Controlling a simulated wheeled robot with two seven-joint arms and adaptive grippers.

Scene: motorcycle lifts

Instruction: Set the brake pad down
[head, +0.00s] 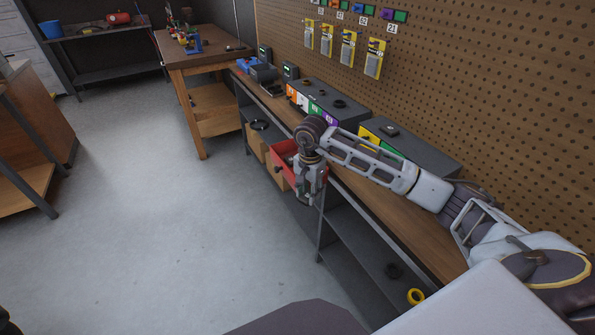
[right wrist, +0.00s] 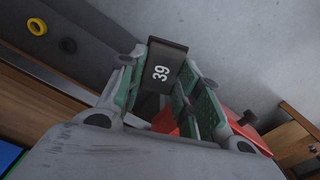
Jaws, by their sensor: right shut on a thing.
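In the right wrist view, the brake pad (right wrist: 162,72) is a dark block with a white number 39 on its face. My right gripper (right wrist: 165,78) is shut on it, with a green-lined finger on each side. In the head view, my right gripper (head: 309,196) points down in front of the workbench, beside the red bin (head: 284,174). The pad cannot be made out clearly there. My left gripper is not in view.
The wooden bench (head: 352,188) carries grey boxes with coloured number labels (head: 324,109). Yellow packs (head: 348,48) hang on the pegboard. A yellow ring (head: 416,296) lies on the lower shelf. The floor (head: 150,220) at left is clear.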

